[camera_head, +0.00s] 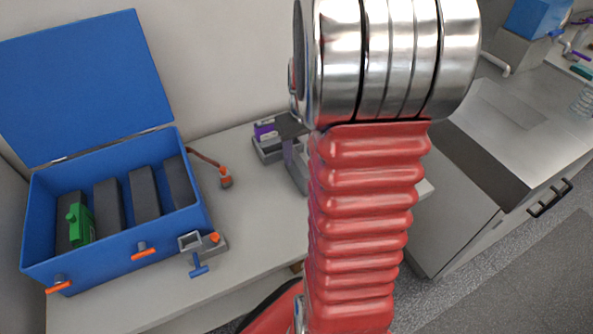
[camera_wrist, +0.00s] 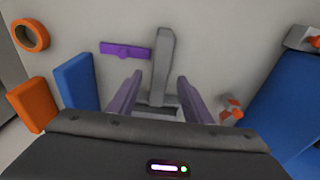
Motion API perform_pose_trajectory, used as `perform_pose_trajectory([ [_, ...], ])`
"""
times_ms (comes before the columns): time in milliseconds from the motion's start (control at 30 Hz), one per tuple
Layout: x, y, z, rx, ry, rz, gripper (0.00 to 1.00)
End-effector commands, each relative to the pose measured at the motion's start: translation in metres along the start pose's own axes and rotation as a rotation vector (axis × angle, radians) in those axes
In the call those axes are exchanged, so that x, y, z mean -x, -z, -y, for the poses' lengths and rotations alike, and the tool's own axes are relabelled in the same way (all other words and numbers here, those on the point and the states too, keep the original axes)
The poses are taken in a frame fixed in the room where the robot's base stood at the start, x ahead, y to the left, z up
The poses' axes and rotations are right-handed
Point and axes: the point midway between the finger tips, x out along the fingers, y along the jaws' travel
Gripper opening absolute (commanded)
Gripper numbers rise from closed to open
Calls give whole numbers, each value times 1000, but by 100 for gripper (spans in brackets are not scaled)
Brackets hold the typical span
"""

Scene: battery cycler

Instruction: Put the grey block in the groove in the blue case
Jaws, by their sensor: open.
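The grey block (camera_wrist: 163,55) is a long bar with a wider lower part, on the light surface in the wrist view. My gripper (camera_wrist: 160,76) is open, with one finger on each side of the block's near part. I cannot tell whether either finger touches it. In the head view my gripper (camera_head: 298,168) is right of the case, partly behind my arm, which hides the block. The blue case (camera_head: 120,254) stands open at the left, lid raised. Several dark grey slabs (camera_head: 145,192) stand inside with gaps between them; I cannot tell which gap is the groove.
A green piece (camera_head: 78,222) is in the case's left part. A grey clamp (camera_head: 208,246) sits at its front right corner. An orange-ended cable (camera_head: 225,178) lies between case and gripper. A purple strip (camera_wrist: 125,50), blue block (camera_wrist: 76,80), orange block (camera_wrist: 32,106) and orange ring (camera_wrist: 18,35) are nearby.

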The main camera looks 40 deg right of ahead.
Motion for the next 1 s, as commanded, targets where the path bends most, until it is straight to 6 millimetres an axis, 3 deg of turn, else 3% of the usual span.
perform_pose_trajectory([
  [400,-45,3,1,0,1,1,45],
  [1000,-45,4,1,1,0,0,42],
])
